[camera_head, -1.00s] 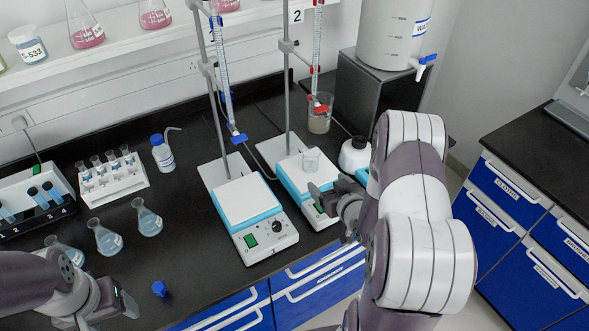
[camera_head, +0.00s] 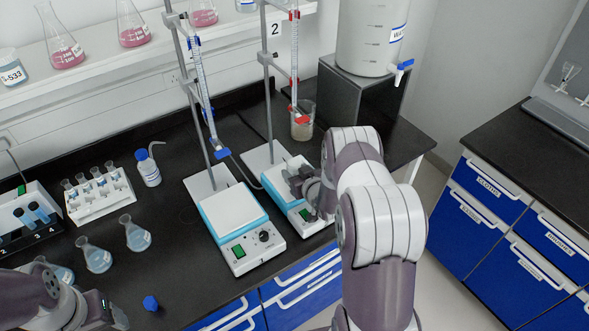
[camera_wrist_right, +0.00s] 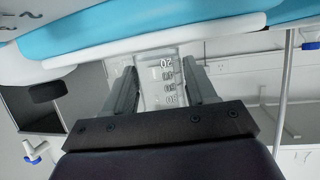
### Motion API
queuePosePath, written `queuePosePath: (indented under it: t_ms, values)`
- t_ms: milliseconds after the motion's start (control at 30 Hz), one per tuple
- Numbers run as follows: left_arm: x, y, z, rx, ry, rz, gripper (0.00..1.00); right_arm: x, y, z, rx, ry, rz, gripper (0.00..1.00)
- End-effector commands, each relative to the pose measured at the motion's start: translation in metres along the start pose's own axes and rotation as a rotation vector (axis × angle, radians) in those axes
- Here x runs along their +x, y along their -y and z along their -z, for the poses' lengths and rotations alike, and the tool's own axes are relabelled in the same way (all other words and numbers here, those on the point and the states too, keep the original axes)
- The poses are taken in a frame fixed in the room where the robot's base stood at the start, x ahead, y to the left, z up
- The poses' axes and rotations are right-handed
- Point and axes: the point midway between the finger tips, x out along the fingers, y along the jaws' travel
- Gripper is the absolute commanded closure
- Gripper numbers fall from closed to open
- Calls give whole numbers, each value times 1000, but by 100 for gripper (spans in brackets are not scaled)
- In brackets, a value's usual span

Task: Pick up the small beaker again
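The small beaker (camera_wrist_right: 162,80) is clear glass with white graduation marks. In the right wrist view it stands between the two fingers of my right gripper (camera_wrist_right: 163,85), with its base at the white plate of the right hotplate. The fingers flank it closely; I cannot tell whether they press on it. In the head view my right gripper (camera_head: 298,180) is low over the right hotplate (camera_head: 270,178) and hides the beaker. My left gripper (camera_head: 118,318) is at the lower left, partly cut off, its fingers unclear.
A left hotplate (camera_head: 232,212) stands beside the right one. Burette stands rise behind both, with a larger beaker (camera_head: 302,122) at the back. Flasks (camera_head: 137,236), a tube rack (camera_head: 102,200), a wash bottle (camera_head: 148,170) and a blue cap (camera_head: 151,303) are at the left.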

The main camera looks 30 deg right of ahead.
Motion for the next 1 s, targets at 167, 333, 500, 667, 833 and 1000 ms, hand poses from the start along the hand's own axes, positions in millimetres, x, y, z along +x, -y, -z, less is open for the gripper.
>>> queuePosePath:
  t_ms: [167, 333, 500, 667, 833, 1000]
  values:
    - [0, 0, 0, 0, 0, 0, 34, 0, 0, 0, 0, 0, 0, 80]
    - [0, 0, 0, 0, 0, 0, 34, 0, 0, 0, 0, 1, 0, 80]
    - [2, 0, 0, 0, 0, 0, 34, -2, 0, 4, 0, 1, 0, 80]
    - [5, 0, -1, 0, 0, 0, 34, -7, 0, 17, -1, -1, 0, 80]
    - [10, 0, -1, 0, 0, 0, 34, -14, 0, 34, -1, -1, 0, 80]
    - [14, 0, -2, 0, 0, 0, 34, -20, -18, 45, 0, -2, -3, 80]
